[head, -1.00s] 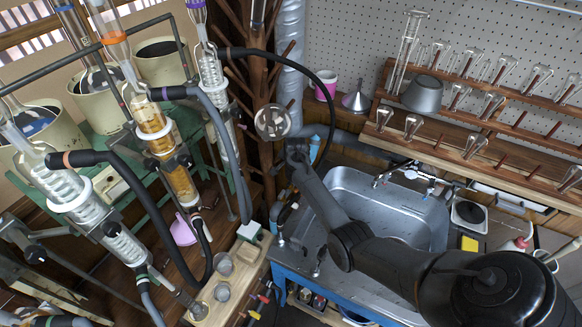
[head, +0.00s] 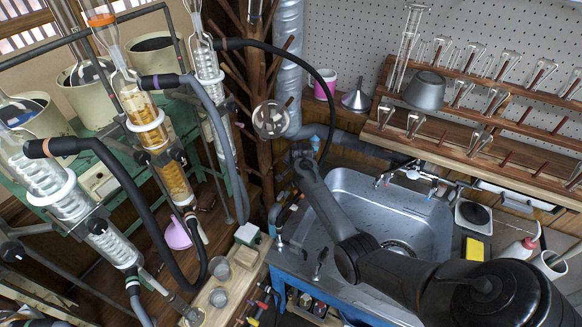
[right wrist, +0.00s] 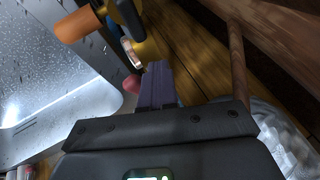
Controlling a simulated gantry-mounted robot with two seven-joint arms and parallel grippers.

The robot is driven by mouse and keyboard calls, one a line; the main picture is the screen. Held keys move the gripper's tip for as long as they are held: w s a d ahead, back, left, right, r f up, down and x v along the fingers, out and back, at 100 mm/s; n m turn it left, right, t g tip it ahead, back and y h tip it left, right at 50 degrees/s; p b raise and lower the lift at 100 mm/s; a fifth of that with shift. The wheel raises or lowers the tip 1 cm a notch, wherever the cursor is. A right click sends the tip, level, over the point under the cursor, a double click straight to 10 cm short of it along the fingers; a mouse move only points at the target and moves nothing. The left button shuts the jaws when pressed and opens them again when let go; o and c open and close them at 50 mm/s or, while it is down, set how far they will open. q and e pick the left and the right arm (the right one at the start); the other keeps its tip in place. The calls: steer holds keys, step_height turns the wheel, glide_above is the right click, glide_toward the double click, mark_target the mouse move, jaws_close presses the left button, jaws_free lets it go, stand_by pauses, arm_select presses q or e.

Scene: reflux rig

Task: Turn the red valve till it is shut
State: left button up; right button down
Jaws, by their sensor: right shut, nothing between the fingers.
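In the right wrist view my right gripper (right wrist: 157,88) is shut and empty, its dark fingers together. A small red rounded piece (right wrist: 132,84), which may be part of the red valve, shows just left of the fingertips, partly hidden. I cannot tell whether the fingers touch it. A brass fitting (right wrist: 150,48) with an orange-brown cylinder (right wrist: 78,25) lies just beyond the tips. In the head view my right arm reaches over the sink to its far left corner; its gripper and the valve cannot be made out there. My left gripper is not in view.
The steel sink (head: 415,215) lies under my right arm. Glass condensers with black hoses (head: 120,175) crowd the left. A wooden drying stand (head: 262,60) and a silvery duct (head: 290,65) rise beside the arm's end. Glassware racks (head: 470,145) stand at the back right.

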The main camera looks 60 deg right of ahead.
steer(key=shift+s+d+f+b, duration=0.1)
steer(key=shift+s+d+b, duration=0.15)
steer(key=shift+s, duration=0.45)
steer(key=shift+s+d+f+b, duration=0.1)
steer(key=shift+s+d, duration=0.1)
steer(key=shift+s, duration=0.45)
steer(key=shift+s+d+r+p, duration=0.15)
steer(key=shift+s+r+p, duration=0.2)
steer(key=shift+p, duration=0.2)
steer(key=shift+s+d+p, duration=1.25)
steer(key=shift+s+d, duration=0.3)
steer(key=shift+d, duration=0.75)
steer(key=r+p, duration=0.2)
steer(key=a+r+p, duration=0.1)
steer(key=r+p, duration=0.1)
steer(key=p, duration=0.1)
steer(key=shift+w, duration=0.2)
